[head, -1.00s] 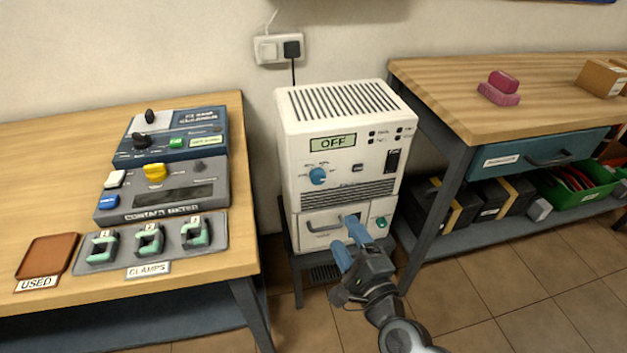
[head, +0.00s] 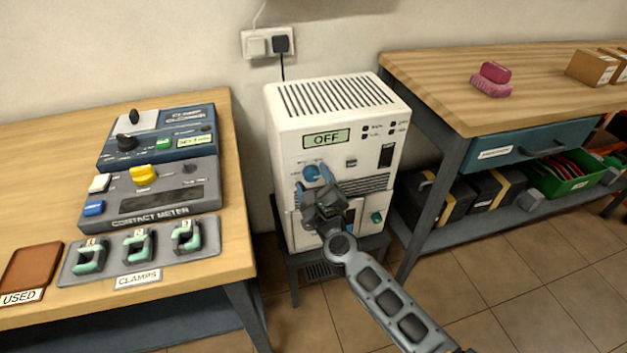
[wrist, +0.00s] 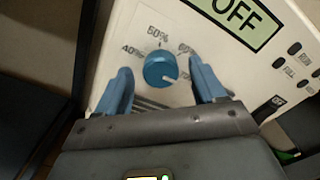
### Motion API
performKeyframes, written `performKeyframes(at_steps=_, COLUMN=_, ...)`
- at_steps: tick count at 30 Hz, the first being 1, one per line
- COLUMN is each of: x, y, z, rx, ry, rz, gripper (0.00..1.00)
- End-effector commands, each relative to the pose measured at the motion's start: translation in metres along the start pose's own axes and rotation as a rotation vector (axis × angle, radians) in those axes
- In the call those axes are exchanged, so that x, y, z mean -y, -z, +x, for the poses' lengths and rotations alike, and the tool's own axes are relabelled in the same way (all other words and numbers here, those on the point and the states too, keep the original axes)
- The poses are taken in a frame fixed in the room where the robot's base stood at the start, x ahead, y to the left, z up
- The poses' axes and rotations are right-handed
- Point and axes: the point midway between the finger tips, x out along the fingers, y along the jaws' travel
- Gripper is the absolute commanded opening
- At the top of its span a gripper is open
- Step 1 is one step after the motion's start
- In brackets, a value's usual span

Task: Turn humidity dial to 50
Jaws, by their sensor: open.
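The humidity dial is a round blue knob (wrist: 160,70) on the front of a white cabinet (head: 330,105); in the head view the dial (head: 311,172) is partly covered by my gripper. The wrist view shows percent labels around it: 40% at left, what looks like 50% above, others at right partly hidden by a finger. The dial's white mark points to the lower right, away from the top label. My gripper (wrist: 160,68) is open, one blue finger on each side of the dial with gaps between. I cannot tell how far the fingertips are from the panel.
The cabinet's display (head: 327,138) reads OFF. A dark switch (head: 386,155) is right of the dial, and a green knob (head: 376,217) is lower down. A workbench (head: 200,290) stands at left, and another bench (head: 440,90) at right.

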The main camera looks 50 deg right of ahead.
Motion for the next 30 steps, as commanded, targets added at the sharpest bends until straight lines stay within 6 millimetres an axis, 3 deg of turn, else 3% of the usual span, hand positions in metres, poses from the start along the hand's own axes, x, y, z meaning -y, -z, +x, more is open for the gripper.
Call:
performKeyframes(at_steps=10, x=0.0002, y=0.0003, z=0.0054, rx=-0.001, ry=0.0, rz=-0.001, gripper=0.69)
performKeyframes(at_steps=27, x=0.0001, y=0.0002, z=0.005, rx=0.0, ry=0.0, rz=-0.001, gripper=0.16)
performKeyframes(at_steps=30, x=0.0, y=0.0002, z=0.005, rx=0.0, ry=0.0, rz=-0.002, gripper=0.13)
